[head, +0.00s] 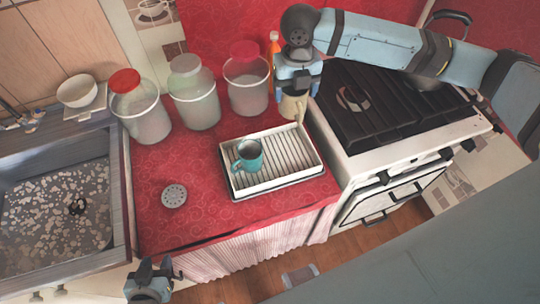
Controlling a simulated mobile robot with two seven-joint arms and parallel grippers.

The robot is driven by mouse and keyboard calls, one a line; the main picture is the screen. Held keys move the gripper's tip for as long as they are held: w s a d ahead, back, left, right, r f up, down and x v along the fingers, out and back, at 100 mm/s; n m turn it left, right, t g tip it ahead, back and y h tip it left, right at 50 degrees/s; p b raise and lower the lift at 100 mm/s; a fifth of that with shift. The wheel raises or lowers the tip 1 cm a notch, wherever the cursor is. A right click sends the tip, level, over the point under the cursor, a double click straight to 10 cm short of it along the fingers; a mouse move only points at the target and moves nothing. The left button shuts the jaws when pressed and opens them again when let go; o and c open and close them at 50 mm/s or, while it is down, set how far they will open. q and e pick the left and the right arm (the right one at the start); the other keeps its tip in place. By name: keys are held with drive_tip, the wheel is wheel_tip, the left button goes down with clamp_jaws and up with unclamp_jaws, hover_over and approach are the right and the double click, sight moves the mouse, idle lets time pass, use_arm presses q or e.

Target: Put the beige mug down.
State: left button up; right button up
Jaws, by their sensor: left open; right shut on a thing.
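The beige mug (291,108) hangs below my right gripper (296,92), which is shut on it. The mug is near the back right corner of the white dish rack (295,163), beside the stove. The gripper hides its upper part, and I cannot tell whether its bottom touches anything. My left gripper (150,272) is open and empty at the bottom of the view, in front of the counter's front edge.
Lidded jars (144,118) line the back of the red counter (205,222). An orange-topped bottle (274,42) is behind my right gripper. A round grey strainer (174,196) lies left of the rack, near the sink (55,205). The stove (395,100) is right.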

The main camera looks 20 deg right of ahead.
drive_tip(key=shift+s+r+n, duration=0.1)
drive_tip(key=shift+s+n, duration=0.05)
drive_tip(key=shift+n, duration=0.35)
drive_tip(key=shift+f, duration=0.3)
hover_over(288, 154)
drive_tip(key=shift+n, duration=0.3)
wheel_tip(288, 154, down, 20)
drive_tip(key=shift+r+p, duration=0.25)
drive_tip(key=shift+p, duration=0.2)
drive_tip(key=shift+s+f, duration=0.1)
drive_tip(key=shift+f, duration=0.1)
drive_tip(key=o, duration=1.1)
drive_tip(key=shift+r, duration=0.1)
